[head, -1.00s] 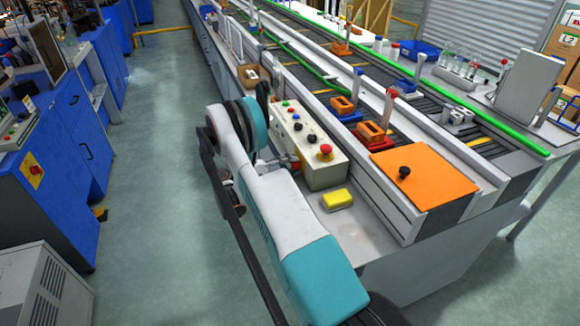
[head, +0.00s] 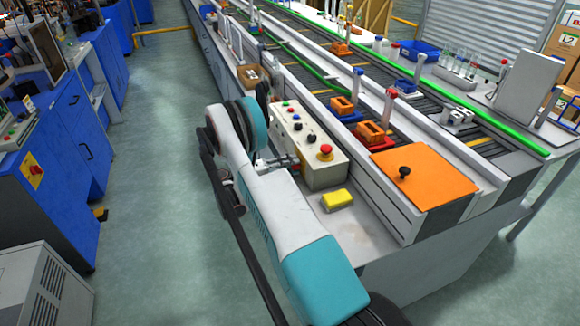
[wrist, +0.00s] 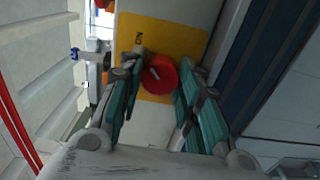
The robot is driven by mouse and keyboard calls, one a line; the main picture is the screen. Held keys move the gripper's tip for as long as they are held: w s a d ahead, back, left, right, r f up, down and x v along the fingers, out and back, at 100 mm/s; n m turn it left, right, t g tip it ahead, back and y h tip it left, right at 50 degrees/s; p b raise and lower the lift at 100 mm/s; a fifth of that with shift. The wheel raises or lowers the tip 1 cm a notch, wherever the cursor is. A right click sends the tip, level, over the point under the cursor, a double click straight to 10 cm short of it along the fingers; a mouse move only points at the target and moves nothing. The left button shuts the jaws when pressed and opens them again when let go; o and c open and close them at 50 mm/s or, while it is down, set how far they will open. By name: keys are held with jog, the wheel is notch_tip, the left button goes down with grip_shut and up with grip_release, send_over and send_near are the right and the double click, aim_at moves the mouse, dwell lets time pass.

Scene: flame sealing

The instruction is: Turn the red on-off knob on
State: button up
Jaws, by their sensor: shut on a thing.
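The red on-off knob (wrist: 160,76) is round with a pale mark and sits on a yellow plate (wrist: 178,38) lettered "ON" in the wrist view. The pale mark lies slanted, toward the knob's left part. My gripper (wrist: 163,88) has its two teal fingers on either side of the knob, shut on it. In the head view my gripper (head: 291,162) reaches the near-left side of the beige control box (head: 318,176). The knob cannot be made out there.
The control box top carries a red mushroom button (head: 326,152) and several small coloured buttons. A yellow block (head: 337,199) lies on the bench in front of the box. An orange plate with a black knob (head: 425,178) covers the conveyor end.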

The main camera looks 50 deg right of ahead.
jog(key=o, duration=1.1)
